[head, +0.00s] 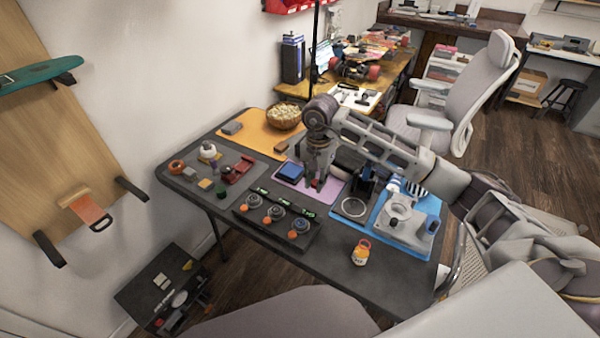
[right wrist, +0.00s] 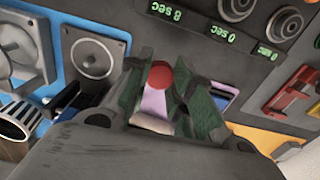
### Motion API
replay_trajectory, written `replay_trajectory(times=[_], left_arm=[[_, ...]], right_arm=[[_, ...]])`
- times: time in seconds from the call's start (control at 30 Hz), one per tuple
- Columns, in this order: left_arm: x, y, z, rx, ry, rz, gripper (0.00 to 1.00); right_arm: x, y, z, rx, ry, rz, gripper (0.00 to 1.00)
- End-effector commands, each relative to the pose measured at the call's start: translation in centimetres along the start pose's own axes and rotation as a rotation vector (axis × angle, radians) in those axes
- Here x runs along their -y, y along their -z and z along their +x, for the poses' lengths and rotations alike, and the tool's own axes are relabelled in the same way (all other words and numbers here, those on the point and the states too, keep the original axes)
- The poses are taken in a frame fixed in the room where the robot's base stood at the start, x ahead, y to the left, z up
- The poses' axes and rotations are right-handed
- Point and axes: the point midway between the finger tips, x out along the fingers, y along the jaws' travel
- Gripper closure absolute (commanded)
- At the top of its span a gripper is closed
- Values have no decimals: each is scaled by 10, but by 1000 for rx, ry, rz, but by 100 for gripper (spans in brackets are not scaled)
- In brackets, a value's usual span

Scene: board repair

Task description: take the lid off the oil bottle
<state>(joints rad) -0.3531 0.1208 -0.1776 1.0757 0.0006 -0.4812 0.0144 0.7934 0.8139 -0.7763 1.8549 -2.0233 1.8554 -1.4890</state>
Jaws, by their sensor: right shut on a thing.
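My right gripper (head: 317,178) is low over the pink mat, pointing down. It is shut on a small round red thing (right wrist: 160,75), which shows between its fingertips in the right wrist view. I cannot tell whether this is the oil bottle's lid. A small bottle with a yellow-and-white body and an orange top (head: 361,252) stands upright near the table's front edge, apart from the gripper. Its label is too small to read. A white round container (head: 208,151) stands on the grey mat at the left. My left gripper is not in view.
A blue block (head: 291,171) lies on the pink mat (head: 332,188) beside the gripper. A dark tray with several dials (head: 274,213) is in front. Grey fixtures (head: 402,219) stand on the blue mat at right. The table's front right is mostly clear.

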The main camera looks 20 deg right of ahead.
Motion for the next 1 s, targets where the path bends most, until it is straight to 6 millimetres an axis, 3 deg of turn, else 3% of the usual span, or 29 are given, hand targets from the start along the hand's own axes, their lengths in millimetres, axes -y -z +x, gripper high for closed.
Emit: replay_trajectory(times=[0.27,0.7,1.0], left_arm=[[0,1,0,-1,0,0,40],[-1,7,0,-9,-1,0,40],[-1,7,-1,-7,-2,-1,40]], right_arm=[[0,0,5,1,-1,-1,100],[0,0,57,2,0,0,100],[0,0,63,0,1,-1,100]])
